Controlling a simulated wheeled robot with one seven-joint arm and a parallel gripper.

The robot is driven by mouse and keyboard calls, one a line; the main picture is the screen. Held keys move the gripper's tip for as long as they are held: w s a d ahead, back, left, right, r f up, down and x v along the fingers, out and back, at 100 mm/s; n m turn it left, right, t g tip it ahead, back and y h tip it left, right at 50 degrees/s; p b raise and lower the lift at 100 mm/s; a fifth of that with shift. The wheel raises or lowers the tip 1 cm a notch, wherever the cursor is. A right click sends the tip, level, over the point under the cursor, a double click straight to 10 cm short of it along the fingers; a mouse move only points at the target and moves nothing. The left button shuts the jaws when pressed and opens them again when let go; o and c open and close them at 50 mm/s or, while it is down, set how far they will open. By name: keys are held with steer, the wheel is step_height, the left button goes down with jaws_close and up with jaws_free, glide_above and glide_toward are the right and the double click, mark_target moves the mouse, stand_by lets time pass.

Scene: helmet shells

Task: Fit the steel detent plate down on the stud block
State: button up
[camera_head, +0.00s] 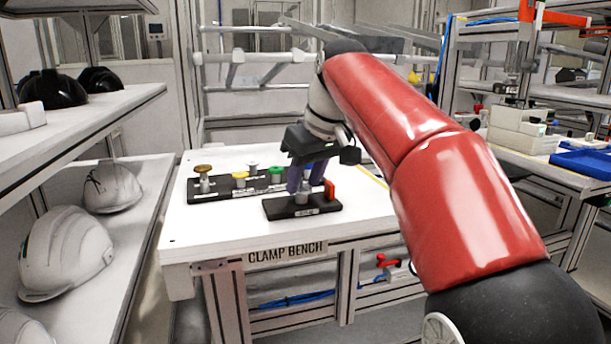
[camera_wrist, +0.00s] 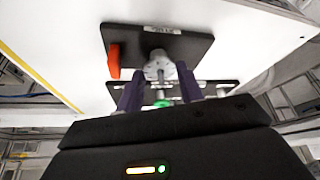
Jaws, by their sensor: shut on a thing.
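My gripper (camera_head: 304,182) is over the front black block on the bench. Its purple fingers are shut on a grey steel round piece, which looks like the steel detent plate (camera_wrist: 157,64). In the wrist view the plate sits between my fingertips (camera_wrist: 158,84), over the black stud block (camera_wrist: 190,46). The stud block (camera_head: 279,209) lies flat near the bench's front, with a label on its front edge. I cannot tell whether the plate touches the block; the stud is hidden.
A red upright piece (camera_head: 330,190) stands at the block's right end, close to my fingers. A black rack (camera_head: 209,193) with several coloured knobs lies behind on the white clamp bench (camera_head: 215,233). Shelves with helmets (camera_head: 68,250) are at the left. The bench's front left is clear.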

steer(key=o, duration=1)
steer(key=shift+o, duration=0.2)
steer(key=p+v, duration=0.2)
steer(key=v, duration=0.5)
steer(key=shift+r+p, duration=0.3)
steer(key=shift+r, duration=0.05)
steer(key=shift+s+d, duration=0.15)
steer(key=s+d+f+m+t+h, duration=0.1)
steer(key=s+d+f+m, duration=0.3)
steer(key=s+f, duration=0.7)
steer(key=s+d+f+m+h, duration=0.2)
steer(key=s+d+f, duration=0.6)
steer(key=s+f, duration=0.4)
step_height(320, 180, down, 4)
steer(key=shift+d+f+m+t, duration=0.15)
steer(key=shift+d+m+t, duration=0.2)
steer(key=shift+m, duration=0.55)
